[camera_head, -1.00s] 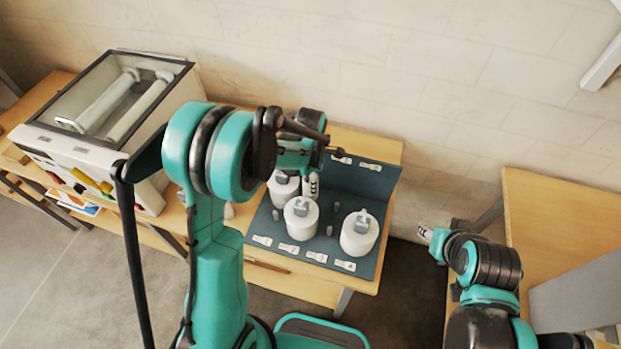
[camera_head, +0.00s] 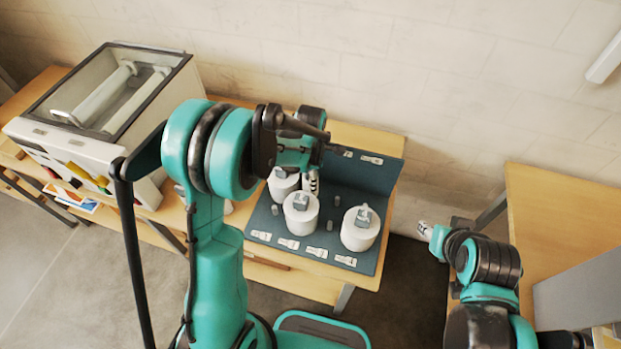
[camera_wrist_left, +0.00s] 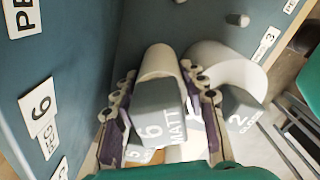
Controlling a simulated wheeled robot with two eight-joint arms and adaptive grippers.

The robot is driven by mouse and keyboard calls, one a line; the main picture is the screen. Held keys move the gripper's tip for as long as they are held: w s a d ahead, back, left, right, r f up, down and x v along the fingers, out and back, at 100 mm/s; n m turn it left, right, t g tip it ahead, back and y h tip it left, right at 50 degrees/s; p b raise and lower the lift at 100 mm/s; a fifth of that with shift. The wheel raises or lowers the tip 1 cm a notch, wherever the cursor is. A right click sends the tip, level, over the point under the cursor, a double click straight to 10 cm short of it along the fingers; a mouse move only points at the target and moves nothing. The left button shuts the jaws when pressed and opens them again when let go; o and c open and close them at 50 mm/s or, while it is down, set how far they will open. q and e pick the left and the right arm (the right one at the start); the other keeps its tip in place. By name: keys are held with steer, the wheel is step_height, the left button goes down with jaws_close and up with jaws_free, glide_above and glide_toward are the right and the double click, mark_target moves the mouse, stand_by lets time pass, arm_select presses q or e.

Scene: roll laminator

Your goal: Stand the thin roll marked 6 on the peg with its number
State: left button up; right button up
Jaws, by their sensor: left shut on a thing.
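My left gripper (camera_wrist_left: 160,120) is shut on the thin roll marked 6 (camera_wrist_left: 158,112), a pale cylinder with a grey end block reading "6 MATT". In the head view the gripper (camera_head: 312,182) is over the back of the blue-grey peg board (camera_head: 262,222), partly behind my arm; the thin roll is not clear there. A label with 6 (camera_wrist_left: 42,115) is on the board's face at the left of the wrist view. I cannot tell which peg is under the roll. My right gripper (camera_head: 424,230) is right of the board, its fingers too small to read.
Thick white rolls stand on the board: one left (camera_head: 282,182), one in the middle (camera_head: 300,213), one right (camera_head: 360,229). The roll marked 2 (camera_wrist_left: 238,85) is close beside the held roll. Short bare pegs (camera_head: 329,226) stand between. The laminator (camera_head: 105,100) is at left.

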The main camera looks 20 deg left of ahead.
arm_select(q)
steer(key=shift+f, duration=0.2)
stand_by(0.3)
steer(key=shift+f+b, duration=1.35)
steer(key=shift+b, duration=0.2)
steer(key=o, duration=1.3)
steer(key=shift+c, duration=0.2)
steer(key=shift+r, duration=0.1)
steer(key=shift+r+p, duration=2.6)
steer(key=shift+r, duration=1.35)
